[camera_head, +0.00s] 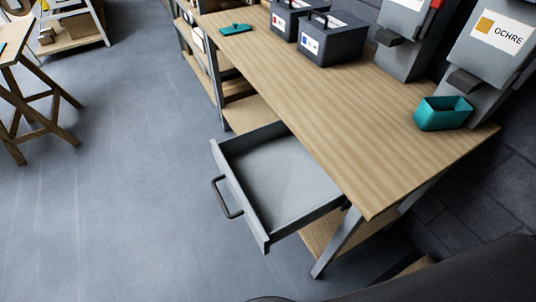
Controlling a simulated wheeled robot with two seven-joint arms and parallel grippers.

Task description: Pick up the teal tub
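The teal tub (440,117) is a small open-topped box. It stands upright on the wooden workbench (310,110), near the bench's right end, in front of the grey dispenser labelled OCHRE (490,45). It looks empty, though only part of its inside shows. Neither of my grippers can be made out in the head view.
A grey drawer (243,214) with a dark handle is pulled out from under the bench and looks empty. Two dark boxes (330,45) and a teal flat item (236,29) sit at the bench's far end. A wooden trestle (30,110) stands left. Floor (110,190) between is clear.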

